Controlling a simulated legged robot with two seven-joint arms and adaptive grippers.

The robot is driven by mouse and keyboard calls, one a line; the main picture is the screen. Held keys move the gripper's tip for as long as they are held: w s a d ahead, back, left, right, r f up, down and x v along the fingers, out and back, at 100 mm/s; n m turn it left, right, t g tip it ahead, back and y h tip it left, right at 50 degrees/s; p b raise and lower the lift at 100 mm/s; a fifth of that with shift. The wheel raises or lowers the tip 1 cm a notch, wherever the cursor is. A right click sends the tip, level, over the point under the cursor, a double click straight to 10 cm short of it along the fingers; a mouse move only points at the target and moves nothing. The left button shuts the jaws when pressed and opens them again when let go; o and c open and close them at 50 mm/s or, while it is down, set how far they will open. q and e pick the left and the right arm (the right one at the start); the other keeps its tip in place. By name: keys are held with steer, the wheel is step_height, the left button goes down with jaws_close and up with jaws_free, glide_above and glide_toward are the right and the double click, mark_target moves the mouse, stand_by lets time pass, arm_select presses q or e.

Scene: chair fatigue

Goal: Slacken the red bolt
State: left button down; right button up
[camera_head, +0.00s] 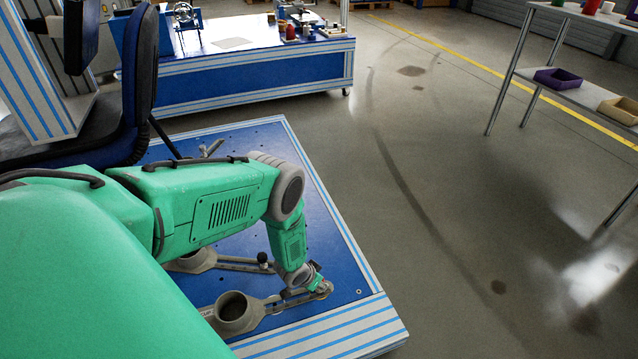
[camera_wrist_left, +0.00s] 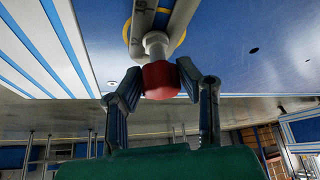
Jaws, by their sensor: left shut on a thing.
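The red bolt (camera_wrist_left: 160,82) has a rounded red head below a pale metal shaft (camera_wrist_left: 156,44) in the left wrist view. My left gripper (camera_wrist_left: 159,79) has a finger on each side of the red head and is shut on it. In the head view my left gripper (camera_head: 309,277) is small at the end of my green arm, at the outer end of a grey slotted bracket (camera_head: 274,301). The red head cannot be made out there. My right gripper is not in view.
The bracket lies on a blue platform (camera_head: 345,281) with striped edges. A second bracket (camera_head: 195,261) with a black knob (camera_head: 262,258) lies behind it. A dark chair (camera_head: 139,70) stands at left. Open floor (camera_head: 450,200) lies to the right.

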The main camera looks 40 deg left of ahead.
arm_select(q)
steer(key=shift+n+y, duration=0.8)
steer(key=shift+n, duration=0.6)
steer(key=shift+d, duration=0.1)
steer(key=n+y+b, duration=0.1)
steer(key=n, duration=0.1)
steer(key=shift+w+d+f+n+g, duration=0.1)
steer(key=shift+n+g, duration=0.2)
steer(key=shift+n+g+y, duration=0.3)
steer(key=shift+n, duration=0.4)
steer(key=n+y, duration=0.1)
steer(key=n, duration=0.2)
steer(key=shift+g, duration=0.4)
steer(key=shift+n+y, duration=0.3)
steer(key=shift+n, duration=0.1)
steer(key=shift+w+n+g, duration=0.1)
steer(key=shift+n+g, duration=0.3)
steer(key=shift+n, duration=0.3)
